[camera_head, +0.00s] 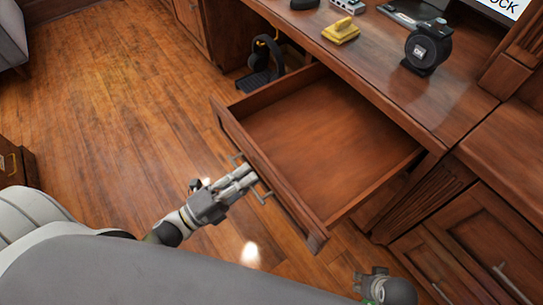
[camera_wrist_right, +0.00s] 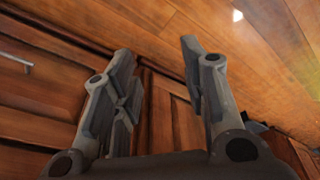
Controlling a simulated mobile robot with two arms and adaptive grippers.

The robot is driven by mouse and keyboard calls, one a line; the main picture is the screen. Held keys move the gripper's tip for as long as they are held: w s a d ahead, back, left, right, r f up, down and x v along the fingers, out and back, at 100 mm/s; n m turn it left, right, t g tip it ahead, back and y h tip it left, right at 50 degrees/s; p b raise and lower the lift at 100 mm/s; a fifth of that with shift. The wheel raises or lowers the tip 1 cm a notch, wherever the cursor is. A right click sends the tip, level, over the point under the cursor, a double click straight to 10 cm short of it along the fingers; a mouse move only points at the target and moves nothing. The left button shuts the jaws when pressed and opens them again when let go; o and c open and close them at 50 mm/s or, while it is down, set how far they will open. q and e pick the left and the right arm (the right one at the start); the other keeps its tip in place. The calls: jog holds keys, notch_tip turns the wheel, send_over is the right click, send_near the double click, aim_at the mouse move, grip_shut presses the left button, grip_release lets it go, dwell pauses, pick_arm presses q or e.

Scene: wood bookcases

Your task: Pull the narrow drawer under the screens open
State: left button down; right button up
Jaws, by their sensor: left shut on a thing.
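The narrow drawer (camera_head: 315,150) under the desk top is pulled well out and looks empty inside. Its front panel (camera_head: 268,175) faces the lower left and carries a metal handle (camera_head: 264,196). My left gripper (camera_head: 247,180) is at the front panel, shut on the handle, its fingers covering the handle's middle. My right gripper (camera_wrist_right: 158,75) is open and empty in the right wrist view, with cabinet doors and floor beyond it. In the head view only part of the right arm's end shows at the bottom right.
The desk top (camera_head: 400,85) holds a yellow object (camera_head: 341,31), a black round device (camera_head: 428,47) and a screen (camera_head: 500,8). Cabinet doors (camera_head: 480,240) stand at the lower right. A black item (camera_head: 262,70) is under the desk. Wood floor (camera_head: 120,110) is clear at left.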

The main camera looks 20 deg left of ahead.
pick_arm(q)
jog(key=shift+r+v, duration=0.2)
jog(key=shift+v, duration=0.9)
jog(key=shift+r+v, duration=0.2)
jog(key=shift+v, duration=0.9)
pick_arm(e)
jog(key=shift+s+f, duration=0.25)
jog(key=shift+f, duration=0.65)
pick_arm(q)
jog(key=c, duration=1.5)
grip_release()
jog(key=shift+c, duration=0.2)
jog(key=shift+s+a, duration=0.1)
jog(key=v, duration=1.2)
